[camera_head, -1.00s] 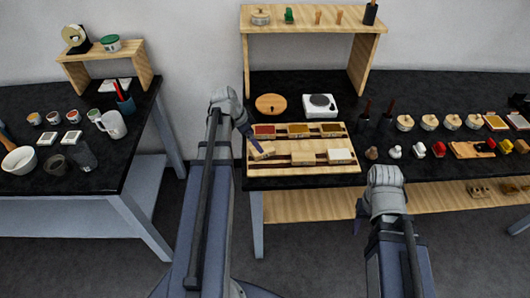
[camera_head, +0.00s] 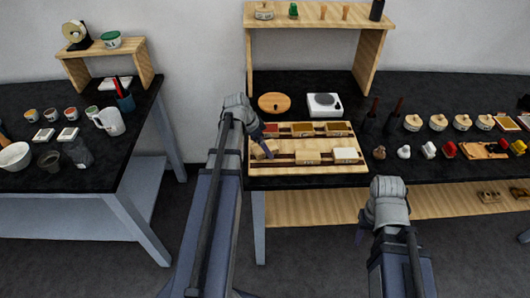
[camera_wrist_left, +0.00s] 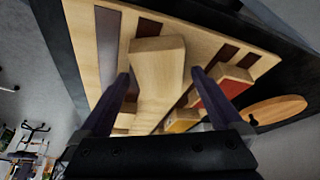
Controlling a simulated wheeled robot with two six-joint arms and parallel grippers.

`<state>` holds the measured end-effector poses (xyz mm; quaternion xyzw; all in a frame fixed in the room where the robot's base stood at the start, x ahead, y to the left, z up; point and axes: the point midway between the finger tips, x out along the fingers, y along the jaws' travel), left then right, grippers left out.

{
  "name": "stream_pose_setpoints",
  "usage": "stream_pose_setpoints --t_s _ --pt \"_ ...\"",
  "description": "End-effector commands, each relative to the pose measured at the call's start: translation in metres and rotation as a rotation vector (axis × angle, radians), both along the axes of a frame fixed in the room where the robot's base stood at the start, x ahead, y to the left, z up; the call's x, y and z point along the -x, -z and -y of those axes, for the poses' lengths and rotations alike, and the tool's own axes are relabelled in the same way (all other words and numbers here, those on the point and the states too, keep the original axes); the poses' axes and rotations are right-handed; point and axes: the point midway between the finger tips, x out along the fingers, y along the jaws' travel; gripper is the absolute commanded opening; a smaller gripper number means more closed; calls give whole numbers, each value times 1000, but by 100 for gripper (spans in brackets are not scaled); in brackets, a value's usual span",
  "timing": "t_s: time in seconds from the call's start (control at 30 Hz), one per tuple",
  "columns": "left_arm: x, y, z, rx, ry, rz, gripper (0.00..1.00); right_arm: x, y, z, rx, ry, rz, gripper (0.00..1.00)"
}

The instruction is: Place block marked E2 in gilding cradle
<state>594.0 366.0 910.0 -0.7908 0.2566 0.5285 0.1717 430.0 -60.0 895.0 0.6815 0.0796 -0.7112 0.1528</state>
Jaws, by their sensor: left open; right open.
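A wooden board (camera_head: 290,169) with dark slots lies on the black bench. Its front row holds pale blocks: a left one (camera_head: 259,152), a middle one (camera_head: 308,158) and a right one (camera_head: 345,155). No E2 mark is readable, and I cannot tell which part is the gilding cradle. My left gripper (camera_head: 269,148) is at the left pale block. In the left wrist view, my left gripper (camera_wrist_left: 160,76) is open, its fingers either side of a pale block (camera_wrist_left: 158,68). My right gripper (camera_head: 361,236) is open and empty in front of the bench, its fingertips mostly hidden.
The board's back row holds a red-topped block (camera_head: 270,131) and ochre-topped blocks (camera_head: 303,130). Behind it are a round wooden lid (camera_head: 274,102) and a white hotplate (camera_head: 325,106). A wooden shelf (camera_head: 367,62) stands behind. Several jars and small items crowd the right.

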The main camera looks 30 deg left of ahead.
Motion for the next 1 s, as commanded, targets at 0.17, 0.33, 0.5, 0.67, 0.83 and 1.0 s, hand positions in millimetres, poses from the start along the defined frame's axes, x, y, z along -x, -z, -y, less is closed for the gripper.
stream_pose_setpoints --t_s 0.17,0.33,0.5,0.67,0.83,1.0 --pt "0 -1 0 0 0 0 89 0 -1 0 0 0 0 50" --pt "0 -1 0 0 0 0 70 0 -1 0 0 0 0 50" --pt "0 -1 0 0 0 0 50 0 -1 0 0 0 0 50" --pt "0 -1 0 0 0 0 32 0 -1 0 0 0 0 50" --pt "0 -1 0 0 0 0 13 0 -1 0 0 0 0 50" --pt "0 -1 0 1 0 -1 4 0 -1 0 0 0 0 50"
